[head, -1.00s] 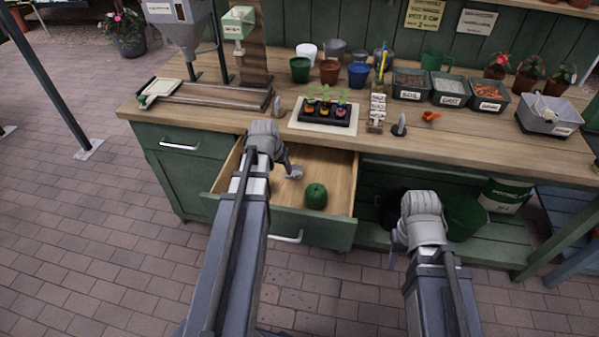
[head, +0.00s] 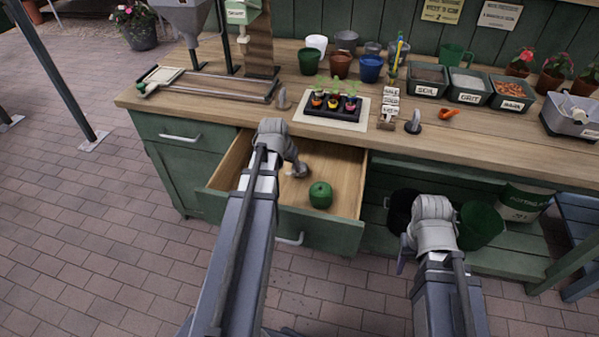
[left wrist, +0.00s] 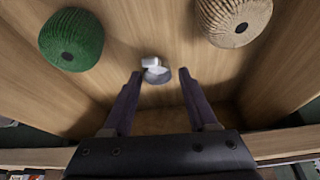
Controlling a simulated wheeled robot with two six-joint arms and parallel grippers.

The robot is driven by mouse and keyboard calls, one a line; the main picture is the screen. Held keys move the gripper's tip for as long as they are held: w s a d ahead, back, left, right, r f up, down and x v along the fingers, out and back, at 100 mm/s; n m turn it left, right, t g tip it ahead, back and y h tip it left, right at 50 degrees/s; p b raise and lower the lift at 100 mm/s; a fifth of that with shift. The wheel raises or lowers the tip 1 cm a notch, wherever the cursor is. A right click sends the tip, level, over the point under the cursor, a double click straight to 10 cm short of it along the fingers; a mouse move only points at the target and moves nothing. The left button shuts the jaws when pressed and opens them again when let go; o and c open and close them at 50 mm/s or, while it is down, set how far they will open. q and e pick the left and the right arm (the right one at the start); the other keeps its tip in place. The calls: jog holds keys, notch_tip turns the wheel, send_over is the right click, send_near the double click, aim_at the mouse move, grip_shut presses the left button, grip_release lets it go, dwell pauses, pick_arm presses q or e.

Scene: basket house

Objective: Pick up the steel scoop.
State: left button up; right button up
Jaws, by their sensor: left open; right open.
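The small steel scoop (left wrist: 156,72) lies on the floor of the open wooden drawer (head: 340,165). It has a pale handle part and a grey rounded part. In the head view the scoop (head: 296,173) is small and partly hidden by my left gripper (head: 298,167). In the left wrist view my left gripper (left wrist: 160,80) is open, its two fingers pointing at the scoop, which shows between and just beyond the tips. I cannot tell whether they touch. My right gripper (head: 403,254) is open and empty in front of the bench, right of the drawer.
A green twine ball (head: 320,195) lies in the drawer; the left wrist view also shows a beige twine ball (left wrist: 234,20). The drawer walls surround my left gripper. On the bench above stand a seedling tray (head: 333,104), pots and labelled bins (head: 427,80).

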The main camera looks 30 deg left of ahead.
pick_arm(q)
jog(key=shift+b+x, duration=0.9)
jog(key=shift+x, duration=0.35)
jog(key=b+x, duration=0.4)
jog(key=shift+s+d+f, duration=0.2)
jog(key=shift+d+f, duration=0.1)
jog(key=shift+d, duration=0.1)
jog(key=shift+w+f+b, duration=0.2)
jog(key=shift+f+b, duration=0.15)
jog(key=shift+b, duration=0.15)
jog(key=shift+r, duration=0.1)
grip_shut()
